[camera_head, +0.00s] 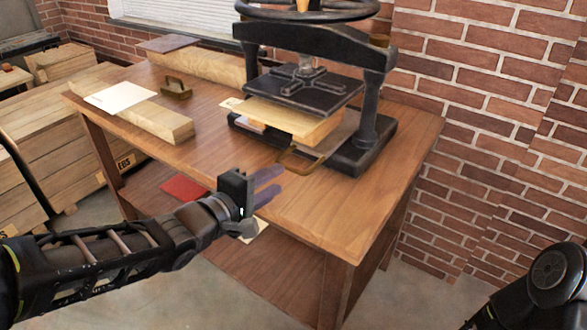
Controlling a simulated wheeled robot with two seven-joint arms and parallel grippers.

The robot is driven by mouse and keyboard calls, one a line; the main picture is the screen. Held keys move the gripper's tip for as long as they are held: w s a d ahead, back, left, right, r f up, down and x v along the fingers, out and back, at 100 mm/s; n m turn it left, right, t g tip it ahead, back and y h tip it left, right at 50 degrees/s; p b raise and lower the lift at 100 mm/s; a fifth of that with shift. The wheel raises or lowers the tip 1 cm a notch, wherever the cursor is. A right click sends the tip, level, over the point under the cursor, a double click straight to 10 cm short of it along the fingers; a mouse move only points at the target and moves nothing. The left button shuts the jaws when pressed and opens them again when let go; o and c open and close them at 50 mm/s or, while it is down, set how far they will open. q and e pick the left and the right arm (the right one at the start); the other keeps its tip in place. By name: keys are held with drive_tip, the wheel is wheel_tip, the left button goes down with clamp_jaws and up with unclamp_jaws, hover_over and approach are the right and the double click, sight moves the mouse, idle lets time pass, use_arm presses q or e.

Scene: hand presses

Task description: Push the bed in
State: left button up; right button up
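A black hand press (378,95) stands on the wooden table (330,205). Its bed (334,142) sits under the dark upper plate (303,93) and sticks out towards the table's front edge. A brass-coloured handle (301,161) is on the bed's front end. A pale board and wooden block (290,118) lie on the bed, under the plate. My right gripper is out of view; part of my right arm shows at lower right.
A wooden beam (160,121), a pale sheet (120,97) and a small brass-handled item (176,88) lie on the table's left. A red item (185,188) is on the lower shelf. Wooden crates (45,150) stand left. The table's right front is clear.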

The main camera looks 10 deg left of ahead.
sight(292, 171)
use_arm(q)
drive_tip(key=b+x, duration=0.3)
drive_tip(key=x, duration=0.3)
drive_tip(key=shift+w+f, duration=0.2)
drive_tip(key=shift+w, duration=0.05)
drive_tip(key=shift+w+d, duration=0.3)
drive_tip(key=shift+w, duration=0.25)
clamp_jaws()
idle(0.8)
